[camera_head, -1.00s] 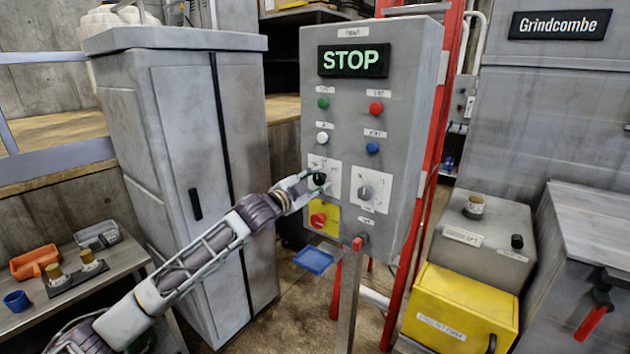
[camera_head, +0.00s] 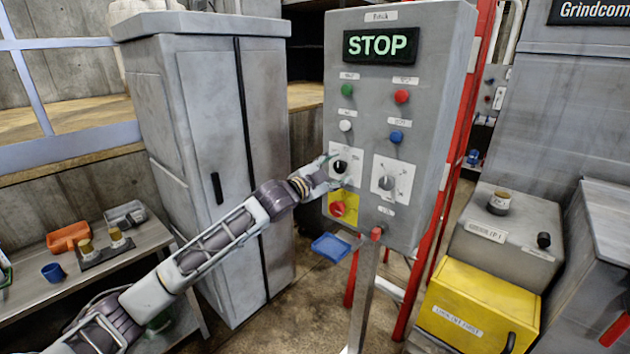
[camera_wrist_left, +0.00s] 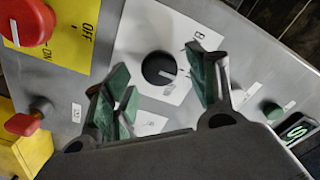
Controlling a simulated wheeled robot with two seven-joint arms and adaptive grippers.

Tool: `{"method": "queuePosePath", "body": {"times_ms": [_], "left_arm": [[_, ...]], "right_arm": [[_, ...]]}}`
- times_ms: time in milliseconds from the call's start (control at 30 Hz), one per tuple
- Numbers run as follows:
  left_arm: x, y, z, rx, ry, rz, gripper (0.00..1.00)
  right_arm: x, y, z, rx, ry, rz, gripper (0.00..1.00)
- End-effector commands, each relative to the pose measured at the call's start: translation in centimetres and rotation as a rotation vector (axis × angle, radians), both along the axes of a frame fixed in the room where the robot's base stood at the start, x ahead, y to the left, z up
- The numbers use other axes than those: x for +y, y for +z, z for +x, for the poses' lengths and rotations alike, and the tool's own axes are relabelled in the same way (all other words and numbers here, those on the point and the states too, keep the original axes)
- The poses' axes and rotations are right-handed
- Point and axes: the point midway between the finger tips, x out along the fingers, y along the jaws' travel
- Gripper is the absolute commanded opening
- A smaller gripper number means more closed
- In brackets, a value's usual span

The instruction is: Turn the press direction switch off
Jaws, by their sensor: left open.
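The control panel (camera_head: 370,214) stands at the centre with a lit STOP display (camera_head: 381,45). A black rotary knob on a white plate (camera_head: 340,167) sits at its left side; it is likely the press direction switch, but its label is too small to read. The knob shows in the left wrist view (camera_wrist_left: 159,68) with a white pointer line. My left gripper (camera_head: 333,170) is at this knob. In the left wrist view my left gripper (camera_wrist_left: 163,88) is open, its green-padded fingers on either side of the knob, with no clear contact. My right gripper is not in view.
Below the knob is a red switch on a yellow plate (camera_head: 338,208), marked ON and OFF in the wrist view. A grey knob (camera_head: 387,183) is to the right. A tall grey cabinet (camera_head: 200,170) stands left; a yellow box (camera_head: 475,308) stands right.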

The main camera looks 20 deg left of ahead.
Motion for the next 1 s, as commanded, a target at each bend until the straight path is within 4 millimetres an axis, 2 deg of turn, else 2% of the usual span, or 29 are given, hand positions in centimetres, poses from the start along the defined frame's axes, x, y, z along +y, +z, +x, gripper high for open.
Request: {"method": "queuePosePath", "body": {"times_ms": [1000], "left_arm": [[2.7, 0.0, -7.2, 0.000, 0.001, 0.002, 0.57]], "right_arm": [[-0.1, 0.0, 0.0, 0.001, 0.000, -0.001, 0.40]]}}
